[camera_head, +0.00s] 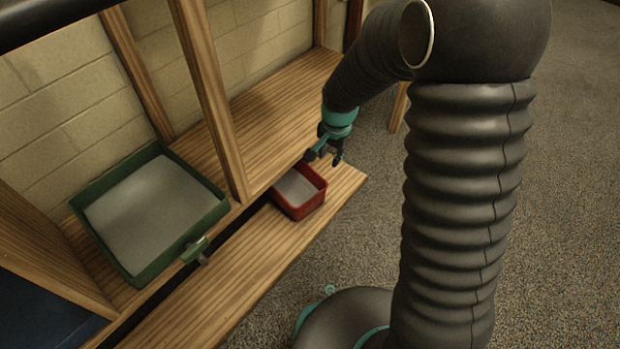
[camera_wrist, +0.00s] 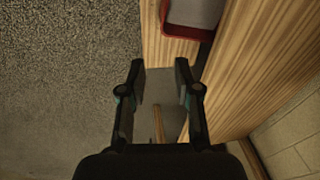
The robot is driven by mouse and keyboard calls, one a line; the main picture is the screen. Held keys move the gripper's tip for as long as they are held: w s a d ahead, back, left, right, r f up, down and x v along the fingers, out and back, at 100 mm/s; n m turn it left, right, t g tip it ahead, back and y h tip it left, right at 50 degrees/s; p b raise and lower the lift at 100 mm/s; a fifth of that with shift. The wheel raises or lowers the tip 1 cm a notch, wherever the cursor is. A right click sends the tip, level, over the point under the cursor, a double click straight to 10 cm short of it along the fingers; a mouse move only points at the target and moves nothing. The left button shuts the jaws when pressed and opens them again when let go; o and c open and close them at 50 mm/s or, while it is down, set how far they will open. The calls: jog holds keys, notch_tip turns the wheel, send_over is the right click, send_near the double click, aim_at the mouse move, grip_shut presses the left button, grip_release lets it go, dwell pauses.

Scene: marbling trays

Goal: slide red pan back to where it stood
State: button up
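The red pan (camera_head: 306,204) is a small square pan with a pale grey inside. It stands on the lower front plank (camera_head: 252,262), against the edge of the higher shelf. In the wrist view the red pan (camera_wrist: 188,31) shows at the top, partly cut off by the frame. My gripper (camera_head: 325,160) is above and just behind the pan, near its far edge. In the wrist view my gripper (camera_wrist: 158,72) has its two fingers well apart with nothing between them. I cannot tell from these views whether a finger touches the pan.
A larger green tray (camera_head: 206,199) with grey contents sits on the higher shelf at left, with a green and metal fitting on its front. Wooden posts (camera_head: 208,95) rise from the shelf. A dark gap runs between shelf and plank. The shelf's far right (camera_head: 290,95) is clear.

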aim_at(308, 215)
jog(key=w+a+f+m, duration=0.1)
jog(key=a+f, duration=0.1)
jog(key=f, duration=0.6)
jog(key=a+f+m+g, duration=0.1)
jog(key=a+f, duration=0.2)
jog(key=f, duration=0.6)
jog(key=shift+w+a+f+m+p, duration=0.2)
jog(key=shift+w+f+m+p, duration=0.1)
jog(key=shift+w+m, duration=0.1)
jog(key=f, duration=0.4)
jog(key=f+b, duration=0.1)
jog(key=f, duration=0.4)
jog(key=f+b, duration=0.1)
jog(key=f, duration=0.3)
jog(key=shift+w+a+f, duration=0.25)
jog(key=shift+w+f, duration=0.05)
jog(key=shift+f, duration=0.1)
grip_shut()
